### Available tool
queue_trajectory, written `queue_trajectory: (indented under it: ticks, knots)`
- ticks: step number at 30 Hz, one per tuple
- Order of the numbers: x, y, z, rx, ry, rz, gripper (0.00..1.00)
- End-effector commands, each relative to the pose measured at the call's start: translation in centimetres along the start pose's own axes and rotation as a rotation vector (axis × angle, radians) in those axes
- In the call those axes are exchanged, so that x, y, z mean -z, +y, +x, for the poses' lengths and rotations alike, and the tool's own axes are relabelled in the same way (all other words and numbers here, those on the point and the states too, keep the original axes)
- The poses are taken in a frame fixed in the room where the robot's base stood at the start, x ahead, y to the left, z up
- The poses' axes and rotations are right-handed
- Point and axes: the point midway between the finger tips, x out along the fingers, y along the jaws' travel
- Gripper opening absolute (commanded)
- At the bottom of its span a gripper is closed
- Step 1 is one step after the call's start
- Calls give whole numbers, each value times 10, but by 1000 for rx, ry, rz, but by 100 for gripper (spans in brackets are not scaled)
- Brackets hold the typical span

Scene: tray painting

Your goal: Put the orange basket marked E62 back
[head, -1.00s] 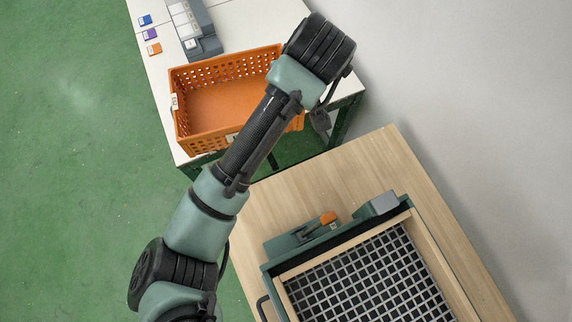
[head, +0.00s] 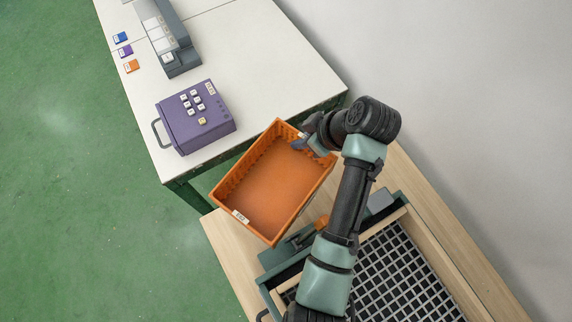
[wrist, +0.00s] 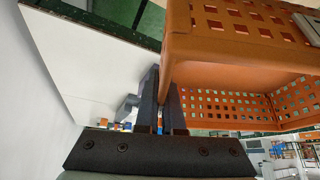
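My gripper (head: 308,136) is at the basket's upper right corner. In the wrist view my gripper (wrist: 168,100) has its two fingers on either side of the orange basket's wall (wrist: 225,78), shut on it. The basket looks level or slightly tilted; I cannot tell exactly.
A purple box (head: 195,116) with a handle and white keys stands on the white table (head: 265,70). A grey device (head: 168,40) and small blue, purple and orange tags (head: 131,66) lie further back. A framed black grid (head: 395,275) sits on the wooden table (head: 228,245).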

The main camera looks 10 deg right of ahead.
Motion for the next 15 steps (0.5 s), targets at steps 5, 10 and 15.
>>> queue_trajectory:
  ticks: [5, 10, 15]
  knots:
    - [-15, -1, 26, 2, -1, 1, 0]
    - [-23, 0, 40, 1, -1, 2, 0]
    - [-36, 0, 62, 2, -2, 2, 0]
